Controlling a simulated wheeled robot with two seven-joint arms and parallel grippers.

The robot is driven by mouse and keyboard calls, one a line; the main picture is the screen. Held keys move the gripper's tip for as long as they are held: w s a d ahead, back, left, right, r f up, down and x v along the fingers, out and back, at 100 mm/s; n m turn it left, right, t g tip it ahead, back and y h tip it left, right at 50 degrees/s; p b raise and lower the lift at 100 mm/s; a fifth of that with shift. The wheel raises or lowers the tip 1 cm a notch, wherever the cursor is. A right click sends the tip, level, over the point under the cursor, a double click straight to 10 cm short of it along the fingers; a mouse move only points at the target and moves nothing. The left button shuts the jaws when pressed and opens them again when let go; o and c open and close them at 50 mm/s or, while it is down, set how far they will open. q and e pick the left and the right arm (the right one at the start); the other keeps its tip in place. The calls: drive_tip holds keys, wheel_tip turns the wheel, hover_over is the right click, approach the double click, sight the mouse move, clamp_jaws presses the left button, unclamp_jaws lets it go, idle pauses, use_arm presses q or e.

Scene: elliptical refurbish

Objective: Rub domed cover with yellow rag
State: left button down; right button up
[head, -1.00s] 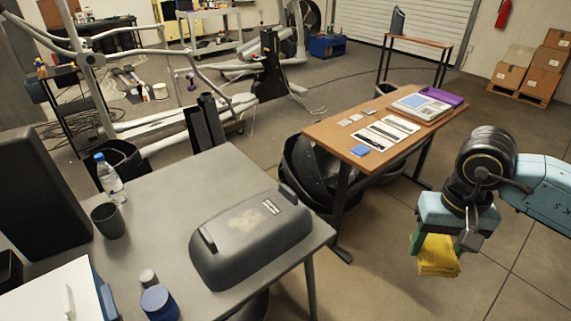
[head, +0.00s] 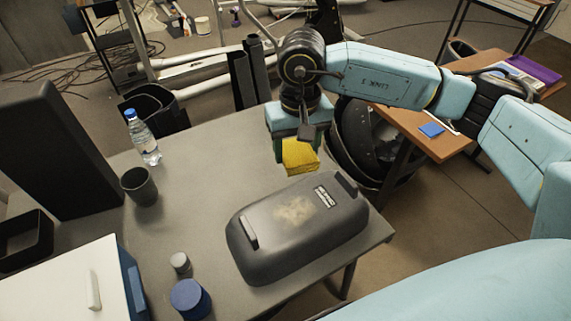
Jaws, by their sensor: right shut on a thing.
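The domed cover (head: 280,245) is dark grey and lies on the grey table (head: 205,185), near its right edge. A pale dusty patch (head: 294,210) marks its top, beside a small label. My right gripper (head: 301,150) is shut on the yellow rag (head: 300,157), which hangs below its fingers. The rag is above and behind the cover, apart from it as far as I can see. My left gripper is not in view.
A water bottle (head: 143,138) and a dark cup (head: 139,187) stand at the table's left. A blue-lidded jar (head: 191,300) and a small grey-capped container (head: 180,264) stand left of the cover. A wooden table (head: 425,140) is beyond at right.

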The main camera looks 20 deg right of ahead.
drive_tip(key=s+d+f+m+b, duration=0.2)
drive_tip(key=d+f+m+b, duration=0.2)
drive_tip(key=f+m, duration=0.45)
drive_tip(key=n+b, duration=0.2)
hover_over(312, 203)
drive_tip(key=shift+a+f, duration=0.1)
drive_tip(key=shift+f, duration=3)
drive_tip(key=shift+f+b, duration=0.2)
drive_tip(key=shift+b, duration=0.1)
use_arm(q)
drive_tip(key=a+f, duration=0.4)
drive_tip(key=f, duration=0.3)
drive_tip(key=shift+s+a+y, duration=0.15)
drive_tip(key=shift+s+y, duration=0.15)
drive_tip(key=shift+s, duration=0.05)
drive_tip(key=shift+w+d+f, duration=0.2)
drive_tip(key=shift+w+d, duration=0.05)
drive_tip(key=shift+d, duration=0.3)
use_arm(e)
drive_tip(key=shift+f, duration=0.15)
use_arm(q)
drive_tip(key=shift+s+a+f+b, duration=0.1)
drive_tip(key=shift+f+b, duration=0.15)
drive_tip(key=shift+b, duration=0.1)
use_arm(e)
drive_tip(key=shift+f, duration=0.25)
